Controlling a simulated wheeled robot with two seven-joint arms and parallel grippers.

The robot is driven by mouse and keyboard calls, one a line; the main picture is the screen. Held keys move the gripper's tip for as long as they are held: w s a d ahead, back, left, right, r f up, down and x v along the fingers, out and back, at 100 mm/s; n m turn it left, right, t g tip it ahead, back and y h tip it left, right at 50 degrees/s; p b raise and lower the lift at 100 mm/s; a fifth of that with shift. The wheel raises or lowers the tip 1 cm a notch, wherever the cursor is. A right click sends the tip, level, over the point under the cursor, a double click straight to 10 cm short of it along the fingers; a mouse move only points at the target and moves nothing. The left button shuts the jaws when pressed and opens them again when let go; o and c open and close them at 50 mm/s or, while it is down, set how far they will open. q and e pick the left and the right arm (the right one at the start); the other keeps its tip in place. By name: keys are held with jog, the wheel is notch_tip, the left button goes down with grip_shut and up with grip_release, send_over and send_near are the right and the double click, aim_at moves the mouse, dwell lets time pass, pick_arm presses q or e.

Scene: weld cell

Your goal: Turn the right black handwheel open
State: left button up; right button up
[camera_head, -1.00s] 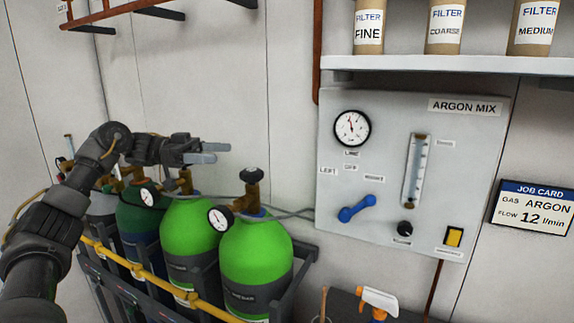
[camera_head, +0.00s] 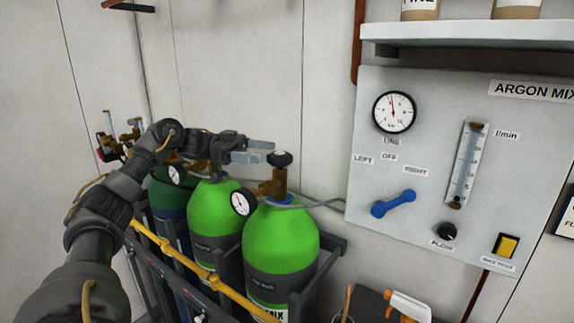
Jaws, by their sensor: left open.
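The right black handwheel (camera_head: 279,159) sits on top of the brass valve (camera_head: 278,185) of the right-hand bright green cylinder (camera_head: 281,245). My left gripper (camera_head: 273,152) comes in from the left, its two grey fingers apart and pointing right. Its fingertips are at the left side of the handwheel in the picture; I cannot tell whether they touch it. The neighbouring green cylinder (camera_head: 213,222) stands to the left, its valve top largely hidden behind my gripper. My right gripper is out of view.
A yellow bar (camera_head: 185,263) and dark rack run in front of the cylinders. A small gauge (camera_head: 243,202) juts left from the right valve. The argon panel (camera_head: 431,160) with a blue lever (camera_head: 393,203) is on the wall at right. A spray bottle (camera_head: 408,306) stands low at right.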

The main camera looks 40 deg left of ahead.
aim_at(287, 160)
pick_arm(q)
jog(key=x, duration=0.3)
jog(key=f+p+x, duration=0.1)
jog(key=x, duration=0.2)
jog(key=shift+w+d+f, duration=0.1)
jog(key=shift+d+f, duration=0.05)
jog(key=shift+f, duration=0.05)
jog(key=shift+w+d+f+p, duration=0.1)
jog(key=shift+w+d+p, duration=0.1)
jog(key=shift+d+p, duration=0.3)
jog(key=shift+d, duration=0.1)
jog(key=c, duration=1)
